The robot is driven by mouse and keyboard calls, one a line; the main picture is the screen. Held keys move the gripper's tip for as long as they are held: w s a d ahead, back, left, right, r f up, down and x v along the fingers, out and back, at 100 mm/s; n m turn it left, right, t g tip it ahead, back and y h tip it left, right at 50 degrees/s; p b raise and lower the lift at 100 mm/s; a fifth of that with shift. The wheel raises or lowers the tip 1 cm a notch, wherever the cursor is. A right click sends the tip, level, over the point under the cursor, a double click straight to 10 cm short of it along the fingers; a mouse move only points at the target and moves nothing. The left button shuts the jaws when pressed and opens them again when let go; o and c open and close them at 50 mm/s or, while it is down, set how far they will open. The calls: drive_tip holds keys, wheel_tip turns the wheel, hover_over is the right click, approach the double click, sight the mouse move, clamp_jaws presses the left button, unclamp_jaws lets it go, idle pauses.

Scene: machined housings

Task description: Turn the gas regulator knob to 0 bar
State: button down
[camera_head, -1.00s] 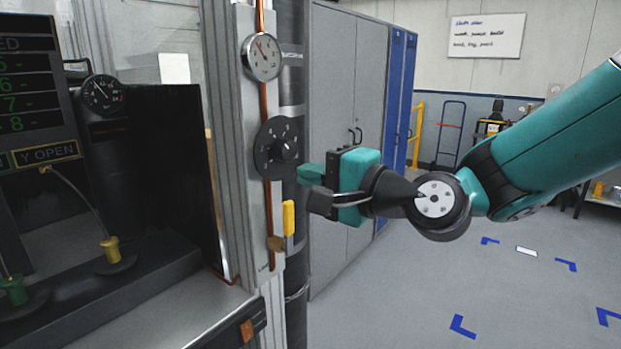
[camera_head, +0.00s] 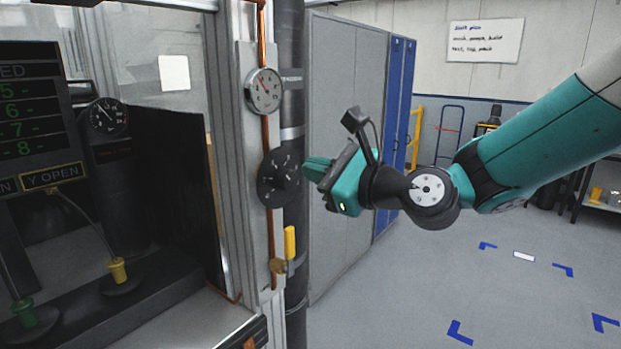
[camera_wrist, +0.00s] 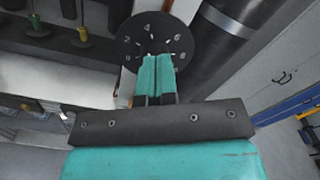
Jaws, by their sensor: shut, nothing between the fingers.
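The gas regulator knob sits at the centre of a round black dial plate (camera_head: 268,178) with white numerals, mounted on a pale panel. In the wrist view the dial plate (camera_wrist: 130,40) shows numerals such as 2, 4, 6 and 8, and my fingertips cover its centre, so the knob is mostly hidden there. A round white pressure gauge (camera_head: 264,91) with a red needle is above the dial. My gripper (camera_head: 306,170) is shut and empty, its teal fingers close together right in front of the dial. It also shows in the wrist view (camera_wrist: 157,62). I cannot tell whether the fingertips touch the knob.
A copper pipe (camera_head: 270,232) runs down the panel, with a yellow lever (camera_head: 290,243) below the dial. A dark vertical pipe (camera_head: 293,105) and grey cabinets (camera_head: 345,110) stand behind. A machine with a display (camera_head: 38,120) is at left. Open floor lies at right.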

sight(289, 179)
drive_tip(key=shift+r+p+x, duration=0.2)
drive_tip(key=shift+p+x, duration=1.15)
drive_tip(key=shift+x, duration=0.55)
drive_tip(key=shift+f, duration=0.1)
drive_tip(key=shift+s+a+p, duration=0.15)
drive_tip(key=shift+s+p, duration=0.05)
drive_tip(key=shift+p, duration=0.1)
drive_tip(key=shift+s+a+f+p, duration=0.4)
drive_tip(key=shift+s+a+f, duration=0.1)
drive_tip(key=shift+s+f, duration=0.35)
drive_tip(key=shift+f, duration=0.1)
drive_tip(key=shift+a, duration=0.1)
